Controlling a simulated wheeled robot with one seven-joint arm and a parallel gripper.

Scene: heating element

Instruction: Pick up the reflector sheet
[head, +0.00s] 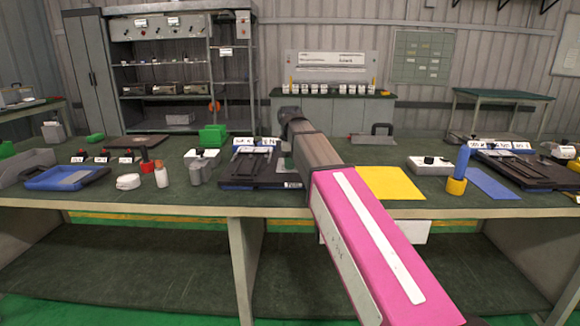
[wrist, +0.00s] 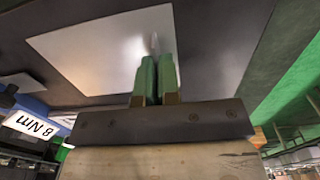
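A thin, shiny grey-white sheet, which looks like the reflector sheet (wrist: 85,55), lies on a dark surface in the wrist view. My gripper's two green fingers (wrist: 156,75) overlap its near part and sit close together side by side. A small pale streak shows just beyond the fingertips; I cannot tell if it is a reflection or part of the sheet. No gap or held thing is clear between the fingers. In the head view my gripper (head: 287,162) is low over the black tray (head: 240,168), and my arm hides the sheet there.
A yellow sheet (head: 392,183) and a blue sheet (head: 490,183) lie to the right on the workbench (head: 210,198). A blue cylinder in a yellow base (head: 458,172) and a white box (head: 430,165) stand between them. A grey clamp-like item (head: 198,170) is left of the tray.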

